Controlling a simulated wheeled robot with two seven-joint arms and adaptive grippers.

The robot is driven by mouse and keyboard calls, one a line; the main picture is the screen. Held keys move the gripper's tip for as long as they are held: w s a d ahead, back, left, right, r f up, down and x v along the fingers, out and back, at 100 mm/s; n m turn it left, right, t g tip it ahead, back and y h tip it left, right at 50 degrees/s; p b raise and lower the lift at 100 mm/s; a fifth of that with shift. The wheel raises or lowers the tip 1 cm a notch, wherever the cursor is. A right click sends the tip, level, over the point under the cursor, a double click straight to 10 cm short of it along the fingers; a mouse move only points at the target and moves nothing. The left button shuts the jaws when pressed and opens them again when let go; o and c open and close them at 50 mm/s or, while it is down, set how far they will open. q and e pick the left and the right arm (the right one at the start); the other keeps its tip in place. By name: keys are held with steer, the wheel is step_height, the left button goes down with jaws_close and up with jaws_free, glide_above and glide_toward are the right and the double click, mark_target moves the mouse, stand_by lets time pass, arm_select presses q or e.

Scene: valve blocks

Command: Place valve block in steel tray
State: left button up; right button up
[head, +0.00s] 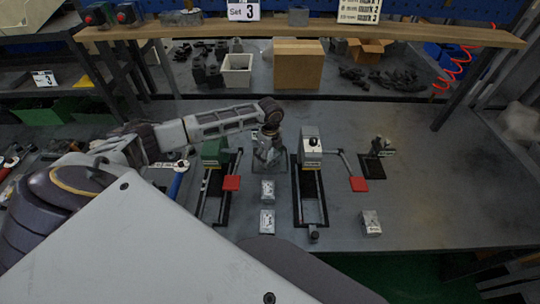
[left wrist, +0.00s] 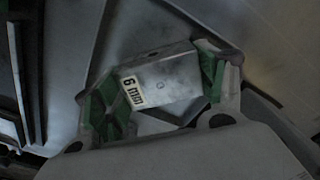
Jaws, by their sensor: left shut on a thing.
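My left gripper (head: 268,160) is over the middle of the bench, at the end of the arm from the left. In the left wrist view its green-padded fingers (left wrist: 160,95) are shut on a grey valve block (left wrist: 165,77) with a "6 mm" label. Two more labelled grey blocks, one nearer (head: 267,221) and one farther (head: 267,190), stand on the bench in front of the gripper. Another block (head: 371,222) stands to the right. I cannot clearly make out the steel tray. My right gripper is not in view.
Two clamp fixtures with red pads, one left (head: 231,183) and one right (head: 311,145), flank the gripper. A small device on a dark plate (head: 373,168) stands farther right. A wooden shelf (head: 400,34) crosses the back. The bench's right side (head: 450,190) is clear.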

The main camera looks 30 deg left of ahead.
mark_target(270, 155)
arm_select(q)
steer(key=shift+f, duration=0.1)
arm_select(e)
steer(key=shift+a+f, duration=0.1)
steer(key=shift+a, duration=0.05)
arm_select(q)
steer(key=o, duration=1.4)
steer(key=shift+o, duration=0.2)
steer(key=shift+r, duration=0.6)
step_height(270, 155, up, 11)
steer(key=b, duration=0.1)
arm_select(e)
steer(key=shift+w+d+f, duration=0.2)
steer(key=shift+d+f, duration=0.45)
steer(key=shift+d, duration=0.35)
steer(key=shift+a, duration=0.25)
